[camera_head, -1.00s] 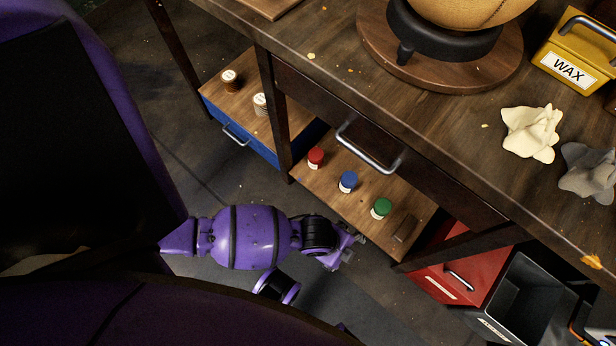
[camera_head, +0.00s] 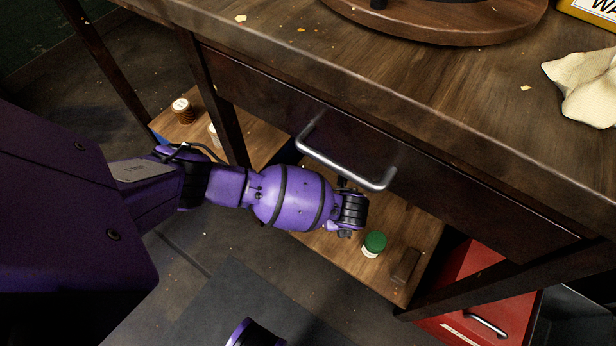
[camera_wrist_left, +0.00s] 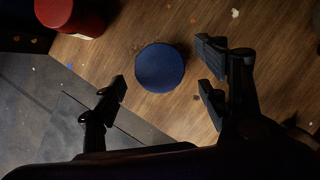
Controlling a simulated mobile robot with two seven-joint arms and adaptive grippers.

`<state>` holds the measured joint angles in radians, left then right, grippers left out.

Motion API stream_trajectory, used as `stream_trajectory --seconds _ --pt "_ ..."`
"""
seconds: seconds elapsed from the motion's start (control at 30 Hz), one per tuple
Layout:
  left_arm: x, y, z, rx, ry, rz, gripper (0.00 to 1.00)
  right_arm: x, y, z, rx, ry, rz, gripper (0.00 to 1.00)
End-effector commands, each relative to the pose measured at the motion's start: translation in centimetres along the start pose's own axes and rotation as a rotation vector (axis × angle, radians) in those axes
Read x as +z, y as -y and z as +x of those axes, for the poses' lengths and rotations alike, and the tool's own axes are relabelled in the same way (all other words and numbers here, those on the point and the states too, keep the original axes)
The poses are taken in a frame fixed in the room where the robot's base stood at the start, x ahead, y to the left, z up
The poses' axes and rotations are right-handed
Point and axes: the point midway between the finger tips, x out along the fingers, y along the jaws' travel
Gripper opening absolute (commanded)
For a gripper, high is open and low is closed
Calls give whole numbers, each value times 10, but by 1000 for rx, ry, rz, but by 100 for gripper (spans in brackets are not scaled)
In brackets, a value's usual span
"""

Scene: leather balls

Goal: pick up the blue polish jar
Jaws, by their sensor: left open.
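The blue polish jar (camera_wrist_left: 160,68) stands on the wooden lower shelf in the left wrist view, seen from above by its round blue lid. My left gripper (camera_wrist_left: 165,92) is open, with one finger to the left of the jar and the others to the right. The jar lies between and slightly beyond the fingertips, with no visible contact. In the head view my left arm hides the blue jar, and my left gripper (camera_head: 345,226) is mostly hidden at the end of the purple wrist, over the shelf. My right gripper does not show.
A red jar (camera_wrist_left: 68,14) stands left of the blue one. A green jar (camera_head: 374,243) and a dark brown block (camera_head: 405,265) sit farther right on the shelf (camera_head: 335,248). The drawer handle (camera_head: 345,165) and tabletop overhang the shelf. A red cabinet (camera_head: 480,290) stands at right.

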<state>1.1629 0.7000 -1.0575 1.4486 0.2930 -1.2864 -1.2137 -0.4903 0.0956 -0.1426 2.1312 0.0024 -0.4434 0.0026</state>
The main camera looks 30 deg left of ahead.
Motion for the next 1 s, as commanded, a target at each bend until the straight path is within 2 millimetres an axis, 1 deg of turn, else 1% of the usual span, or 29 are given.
stream_trajectory --seconds 0.03,0.1,0.23,0.33,0.5,0.57,0.93,0.97,1.0 --pt "1 2 9 -3 2 0 68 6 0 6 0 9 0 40" --pt "0 2 20 -3 1 0 68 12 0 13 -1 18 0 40" --pt "0 1 39 -2 1 -1 68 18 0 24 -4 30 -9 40" --pt "1 2 44 -4 1 -2 68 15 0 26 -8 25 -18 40" --pt "2 2 42 -5 2 -2 68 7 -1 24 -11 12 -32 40" --pt "2 2 42 -5 2 -2 61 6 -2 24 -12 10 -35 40" --pt "1 1 42 -4 1 -1 13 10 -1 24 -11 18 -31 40" --pt "1 1 42 -4 1 -2 10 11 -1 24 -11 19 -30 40" --pt "1 1 42 -4 1 -2 10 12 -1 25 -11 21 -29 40"
